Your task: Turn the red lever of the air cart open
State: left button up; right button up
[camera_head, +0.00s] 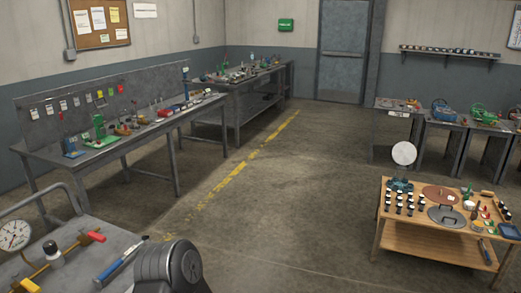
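The air cart (98,259) has a grey top and stands at the bottom left, cut off by the picture's edges. On it is a yellow pipe (68,248) with a red lever (97,236) at its far right end. The lever points toward the right; I cannot tell its valve position for sure. A round white pressure gauge (14,235) stands at the left, and a small black-and-white fitting (53,252) is beside the pipe. Neither of my grippers shows in this view.
A grey workbench (150,128) with tools runs along the left wall. A wooden table (412,238) with several small items stands at the right. The floor (290,190) between is clear.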

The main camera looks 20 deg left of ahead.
aim_at(99, 238)
jog(key=i+l+u, duration=0.15)
jog(key=i+u, duration=0.25)
jog(key=i+l+u, duration=0.25)
jog(key=u, duration=0.15)
jog(key=i+l+u, duration=0.4)
